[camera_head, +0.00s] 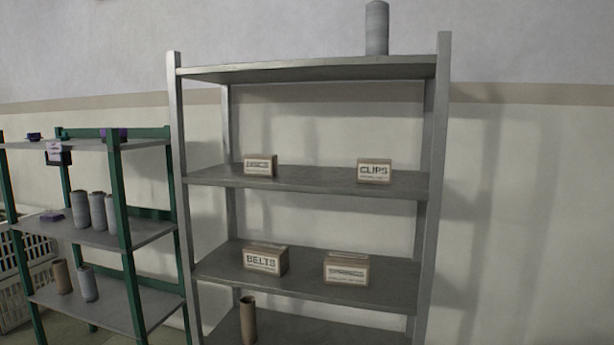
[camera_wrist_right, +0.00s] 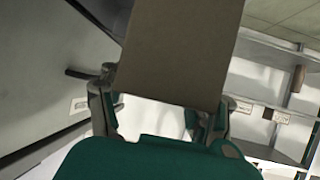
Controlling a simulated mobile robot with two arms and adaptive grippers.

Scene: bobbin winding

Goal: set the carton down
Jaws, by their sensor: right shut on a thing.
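My right gripper (camera_wrist_right: 163,110) is shut on a plain brown carton (camera_wrist_right: 180,50) in the right wrist view, with one finger on each side of it. The carton fills the top middle of that view, and no label shows on the face towards the camera. What lies beneath it is hidden. Neither gripper nor the held carton shows in the head view. There, a grey metal rack (camera_head: 310,179) holds small labelled cartons: DISCS (camera_head: 260,165), CLIPS (camera_head: 374,171), BELTS (camera_head: 265,259) and one with an unreadable label (camera_head: 346,269).
A grey cylinder (camera_head: 377,28) stands on the rack's top shelf and a brown tube (camera_head: 248,320) on its lowest visible shelf. Bare board lies between the cartons on both middle shelves. A green-framed rack (camera_head: 120,190) with several spools stands at left, beside white crates (camera_head: 36,250).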

